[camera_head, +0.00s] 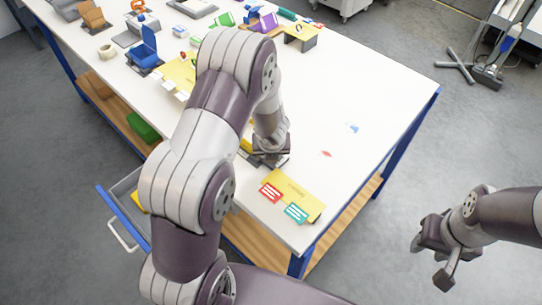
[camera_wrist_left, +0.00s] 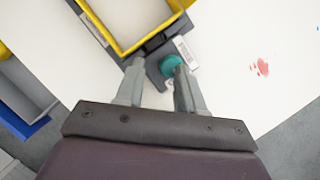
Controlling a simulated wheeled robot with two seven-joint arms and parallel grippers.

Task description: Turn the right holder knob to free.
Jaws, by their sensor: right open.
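In the left wrist view, a round teal knob (camera_wrist_left: 171,65) sits on the dark grey corner of a holder (camera_wrist_left: 155,44) with a yellow frame (camera_wrist_left: 131,50). My left gripper (camera_wrist_left: 159,66) is open over it. The right-hand finger overlaps the knob's edge; a gap shows between the knob and the left-hand finger. I cannot tell whether either finger touches it, or which way the knob points. In the head view, my left gripper (camera_head: 270,157) is low over the table, and my arm hides most of the holder. My right gripper (camera_head: 436,252) is open and empty, off the table's right side.
A yellow mat (camera_head: 294,194) with a red card (camera_head: 271,192) and a teal card (camera_head: 296,213) lies at the table's near corner. An open drawer (camera_head: 126,212) juts out at the left. Several items crowd the table's far side. The table's right part is mostly clear.

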